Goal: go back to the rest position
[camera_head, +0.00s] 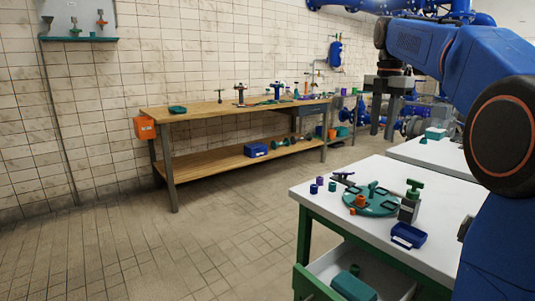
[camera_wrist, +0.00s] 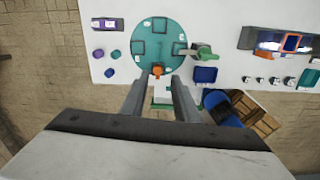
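My gripper (camera_head: 383,132) hangs fingers-down from my blue arm at the upper right of the head view, high above the white table (camera_head: 445,193). Its two grey fingers are parallel with a gap between them. In the wrist view my gripper (camera_wrist: 158,82) also shows the fingers apart, with nothing held between them. The round teal tray (camera_wrist: 158,44) lies below and beyond the fingertips there. It also shows on the white table in the head view (camera_head: 372,209). Part of the table is hidden behind my arm.
A green valve piece (camera_head: 411,200), a blue bin (camera_head: 408,236) and small purple cylinders (camera_head: 319,181) stand around the tray. An open drawer (camera_head: 385,276) juts out below. A wooden workbench (camera_head: 220,111) runs along the tiled wall. The floor at left is clear.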

